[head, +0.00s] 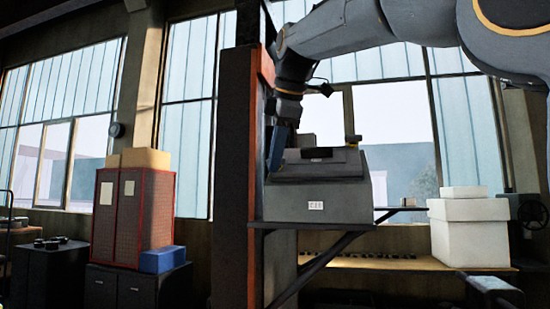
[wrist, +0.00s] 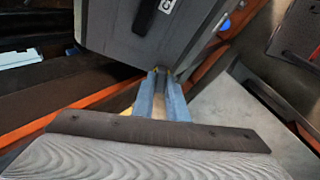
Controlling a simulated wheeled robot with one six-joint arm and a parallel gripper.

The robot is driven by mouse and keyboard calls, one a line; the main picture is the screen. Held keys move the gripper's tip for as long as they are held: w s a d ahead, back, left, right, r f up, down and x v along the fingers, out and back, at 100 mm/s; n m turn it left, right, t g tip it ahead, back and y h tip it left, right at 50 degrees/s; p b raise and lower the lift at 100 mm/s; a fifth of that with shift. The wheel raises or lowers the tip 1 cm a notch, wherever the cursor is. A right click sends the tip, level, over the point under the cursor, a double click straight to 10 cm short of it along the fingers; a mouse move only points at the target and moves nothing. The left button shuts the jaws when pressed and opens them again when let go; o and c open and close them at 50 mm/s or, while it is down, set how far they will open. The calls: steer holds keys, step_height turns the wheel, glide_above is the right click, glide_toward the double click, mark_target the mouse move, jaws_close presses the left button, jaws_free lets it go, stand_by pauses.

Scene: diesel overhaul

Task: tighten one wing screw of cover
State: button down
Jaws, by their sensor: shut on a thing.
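The cover (head: 318,165) is the dark grey sloped top of a grey housing (head: 325,203) on a wall shelf. In the wrist view the cover's grey face (wrist: 125,30) fills the top middle. My gripper (head: 274,168) points down at the cover's left edge. In the wrist view its blue fingers (wrist: 162,80) are close together at the cover's edge, shut on a wing screw that the fingers almost wholly hide. A small yellow piece (head: 352,140) stands at the cover's right rear; I cannot tell whether it is another wing screw.
An orange and dark steel column (head: 250,160) stands close to the left of my gripper. The shelf bracket (head: 320,258) slopes below the housing. White boxes (head: 470,232) stand at right. A red cabinet (head: 132,215) and a blue box (head: 162,259) stand at left.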

steer(key=shift+f+m+t+b, duration=0.15)
steer(key=shift+m+t+b, duration=0.25)
steer(key=shift+m+b, duration=0.7)
steer(key=shift+m+t+b, duration=0.3)
steer(key=shift+m+b, duration=0.2)
steer(key=shift+m, duration=0.6)
steer(key=shift+m+t+h+b, duration=0.3)
steer(key=shift+m+b, duration=0.35)
steer(key=shift+m, duration=0.25)
steer(key=m+b, duration=0.1)
steer(key=m, duration=0.2)
steer(key=shift+t+h, duration=0.3)
steer(key=shift+t, duration=0.1)
